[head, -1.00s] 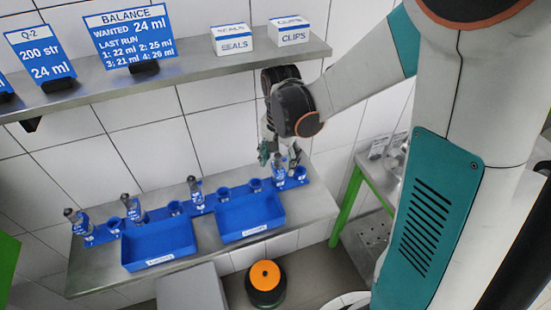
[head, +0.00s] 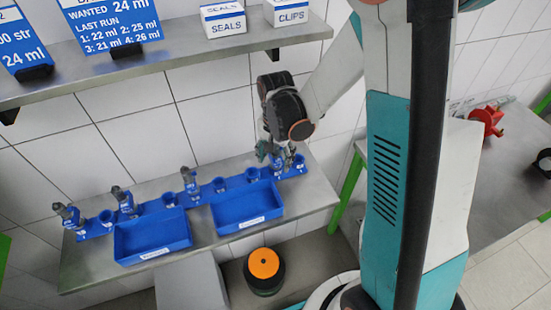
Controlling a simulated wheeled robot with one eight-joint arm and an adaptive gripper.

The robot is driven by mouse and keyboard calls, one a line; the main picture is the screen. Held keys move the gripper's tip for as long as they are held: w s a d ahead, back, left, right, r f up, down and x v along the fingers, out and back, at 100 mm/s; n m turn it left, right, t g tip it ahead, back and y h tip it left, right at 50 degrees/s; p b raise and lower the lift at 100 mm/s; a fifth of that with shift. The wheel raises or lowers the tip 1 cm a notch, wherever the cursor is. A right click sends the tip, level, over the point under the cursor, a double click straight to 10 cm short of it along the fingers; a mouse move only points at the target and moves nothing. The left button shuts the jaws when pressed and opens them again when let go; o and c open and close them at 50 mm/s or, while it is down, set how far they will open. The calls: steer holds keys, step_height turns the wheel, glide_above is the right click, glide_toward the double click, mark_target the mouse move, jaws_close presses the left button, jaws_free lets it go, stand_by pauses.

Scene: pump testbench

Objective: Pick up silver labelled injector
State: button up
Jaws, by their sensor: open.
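Several silver injectors with blue labels stand in blue holders along the back of the lower metal shelf. One is at the far left (head: 68,215), one right of it (head: 123,202), and one near the middle (head: 190,182). A fourth injector (head: 278,163) is at the right end, partly hidden by my gripper. My gripper (head: 272,152) is open and points down at this right-end injector, with its fingers around or just beside it. I cannot tell whether they touch it.
Two blue trays, left (head: 153,254) and right (head: 247,224), lie in front of the holders, with small blue cups between injectors. The upper shelf (head: 180,70) carries signs and the SEALS (head: 224,20) and CLIPS (head: 287,12) boxes. A red part (head: 487,119) is on the right bench.

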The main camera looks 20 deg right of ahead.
steer(key=shift+f, duration=0.2)
steer(key=c, duration=1.2)
steer(key=shift+r, duration=0.2)
